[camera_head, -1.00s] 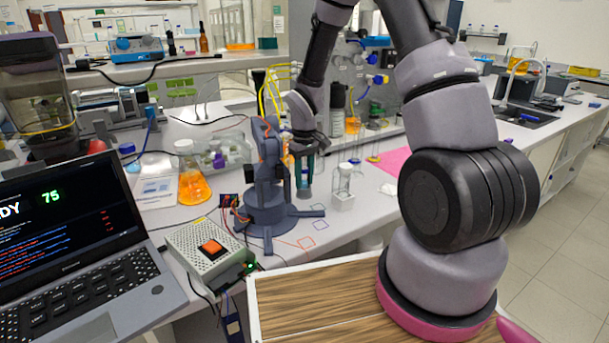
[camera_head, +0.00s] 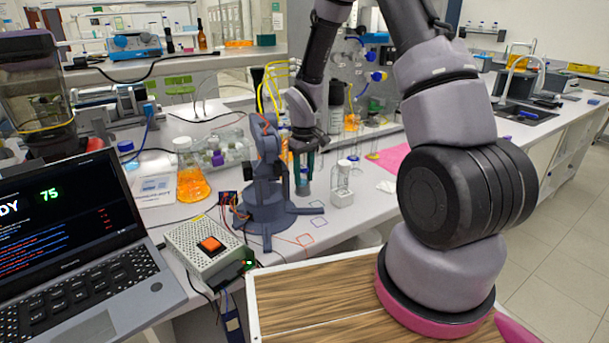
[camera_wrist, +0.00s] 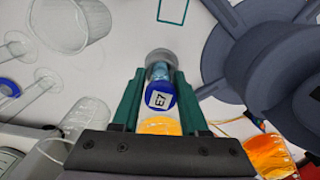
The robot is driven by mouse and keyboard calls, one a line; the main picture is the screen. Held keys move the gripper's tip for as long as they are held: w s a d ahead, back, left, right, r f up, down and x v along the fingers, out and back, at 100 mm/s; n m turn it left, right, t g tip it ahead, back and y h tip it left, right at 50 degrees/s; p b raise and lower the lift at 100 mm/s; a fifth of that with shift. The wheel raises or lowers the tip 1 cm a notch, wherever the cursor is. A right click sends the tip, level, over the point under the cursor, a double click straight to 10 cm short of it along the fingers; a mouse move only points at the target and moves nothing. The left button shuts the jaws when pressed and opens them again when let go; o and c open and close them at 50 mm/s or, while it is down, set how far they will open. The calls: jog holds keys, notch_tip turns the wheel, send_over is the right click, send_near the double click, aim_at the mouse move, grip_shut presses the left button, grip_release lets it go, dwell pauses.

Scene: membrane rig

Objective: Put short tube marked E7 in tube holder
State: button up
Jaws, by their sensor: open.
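The short tube marked E7 (camera_wrist: 160,96) has a blue cap and a white label in the wrist view. Its far end meets a round grey piece (camera_wrist: 161,56), which looks like the tube holder; how deep the tube sits is hard to tell. My gripper (camera_wrist: 160,92) is open, with one teal finger on each side of the tube and a gap at each side. In the head view my gripper (camera_head: 303,168) points down over the small tube (camera_head: 303,174), and a grey-blue base (camera_head: 303,189) shows under it. The fingers partly hide the tube.
A dark blue-grey stand (camera_head: 265,205) with spread feet is close on the left of my gripper. An orange flask (camera_head: 192,180) and the laptop (camera_head: 75,245) are farther left.

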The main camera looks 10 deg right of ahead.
notch_tip(320, 180, up, 11)
jog(key=shift+f, duration=0.1)
dwell(0.3)
jog(key=shift+r, duration=0.2)
jog(key=s+d+r+m+t, duration=0.2)
jog(key=s+r, duration=0.2)
jog(key=r, duration=0.4)
jog(key=s+d+r+m+t, duration=0.15)
jog(key=s+r, duration=0.25)
jog(key=r, duration=0.4)
jog(key=s+d+r+m+t+y, duration=0.1)
jog(key=s+r+m+t, duration=0.1)
jog(key=s+r, duration=0.2)
jog(key=s+d+r+m+t+y, duration=0.1)
jog(key=s+r+m, duration=0.2)
jog(key=s, duration=0.7)
notch_tip(320, 180, up, 2)
jog(key=shift+s+r+t, duration=0.1)
jog(key=shift+s+t, duration=0.05)
jog(key=shift+t, duration=0.2)
